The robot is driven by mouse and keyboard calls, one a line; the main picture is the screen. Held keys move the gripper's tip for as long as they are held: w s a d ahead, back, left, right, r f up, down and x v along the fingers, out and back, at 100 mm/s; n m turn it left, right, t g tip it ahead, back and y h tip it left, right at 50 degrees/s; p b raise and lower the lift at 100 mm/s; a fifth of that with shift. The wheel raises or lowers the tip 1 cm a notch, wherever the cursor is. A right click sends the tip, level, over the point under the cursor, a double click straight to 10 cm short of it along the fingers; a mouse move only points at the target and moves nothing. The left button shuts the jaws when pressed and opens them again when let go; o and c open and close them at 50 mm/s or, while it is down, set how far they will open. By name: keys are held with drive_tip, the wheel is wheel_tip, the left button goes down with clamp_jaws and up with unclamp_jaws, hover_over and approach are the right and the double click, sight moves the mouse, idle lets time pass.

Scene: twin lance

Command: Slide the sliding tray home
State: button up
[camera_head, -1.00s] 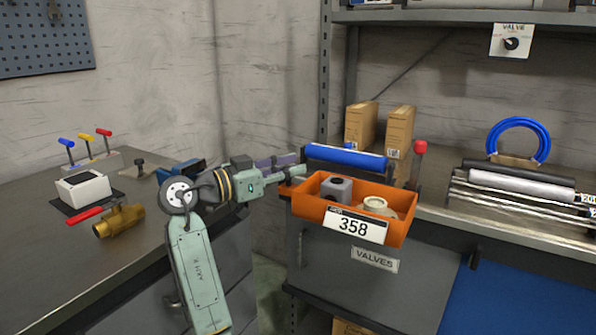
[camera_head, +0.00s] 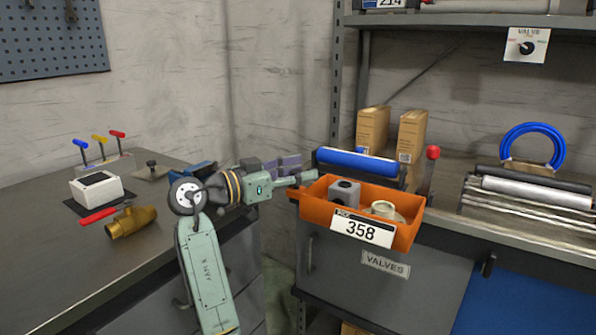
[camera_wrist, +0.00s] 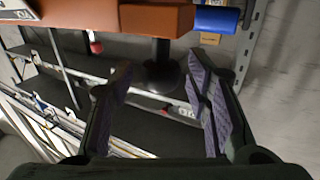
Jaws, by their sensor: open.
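The sliding tray looks to be the orange tray (camera_head: 318,208) with the "358" label, at the front of the right-hand bench. It holds a grey block (camera_head: 344,191) and a pale ring-shaped part (camera_head: 384,209). My gripper (camera_head: 304,170) is open and empty at the tray's left end, close to its rim; I cannot tell if they touch. An orange body, likely the tray, (camera_wrist: 154,20) shows beyond the fingertips at the top.
A blue roller (camera_head: 357,162) lies behind the tray, with a red-knobbed lever (camera_head: 432,155) to its right. Two cardboard boxes (camera_head: 411,137) stand behind. The left bench (camera_head: 150,240) carries a brass valve (camera_head: 131,221) and a white switch box (camera_head: 96,188). A gap separates the benches.

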drive_tip(key=v, duration=1.2)
